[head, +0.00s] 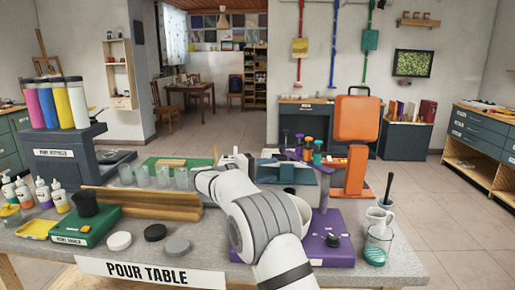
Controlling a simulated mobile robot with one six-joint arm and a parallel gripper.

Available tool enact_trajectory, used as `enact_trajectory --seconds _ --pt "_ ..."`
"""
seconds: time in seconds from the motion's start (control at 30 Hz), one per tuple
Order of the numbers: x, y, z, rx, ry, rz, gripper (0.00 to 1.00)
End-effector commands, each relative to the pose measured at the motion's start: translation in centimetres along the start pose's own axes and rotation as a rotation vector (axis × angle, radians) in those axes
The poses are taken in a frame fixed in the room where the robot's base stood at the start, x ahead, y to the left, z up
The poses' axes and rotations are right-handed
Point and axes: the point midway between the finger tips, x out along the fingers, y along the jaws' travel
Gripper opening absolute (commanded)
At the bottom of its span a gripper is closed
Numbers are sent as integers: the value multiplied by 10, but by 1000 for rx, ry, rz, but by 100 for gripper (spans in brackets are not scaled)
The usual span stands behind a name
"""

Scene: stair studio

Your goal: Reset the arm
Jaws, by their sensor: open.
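My white arm rises from the bottom centre of the head view and bends over the pour table (215,245). The gripper is small here and partly hidden behind my arm.
Clear cups (163,176) and wooden strips (150,204) lie left of my arm. Paint bottles (78,103) stand at the left.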

Motion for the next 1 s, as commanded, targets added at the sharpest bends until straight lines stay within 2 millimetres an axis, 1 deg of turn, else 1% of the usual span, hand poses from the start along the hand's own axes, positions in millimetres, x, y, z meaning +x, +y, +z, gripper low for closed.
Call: enact_trajectory --seconds 0.03,0.17,0.27,0.37,0.47,0.57,0.63,0.73,0.8,0.87,0.9,0.97,1.0 --pt "7 5 7 -7 -9 -23 42" --pt "19 10 23 -23 -20 -88 42" --pt "29 14 38 -36 -30 -147 42" --pt "38 19 57 -48 -40 -216 42" --pt "47 24 81 -57 -51 -298 42" --pt "56 29 114 -61 -66 -407 42" --pt "60 33 144 -59 -77 -504 42" --pt "61 34 191 -43 -89 -651 42" --pt "57 33 224 -20 -97 -751 42" --pt "51 32 252 4 -103 -836 42" --pt "46 31 269 25 -106 -891 42" --pt "37 28 296 60 -109 -971 42" --pt "30 26 312 86 -111 -1023 42"
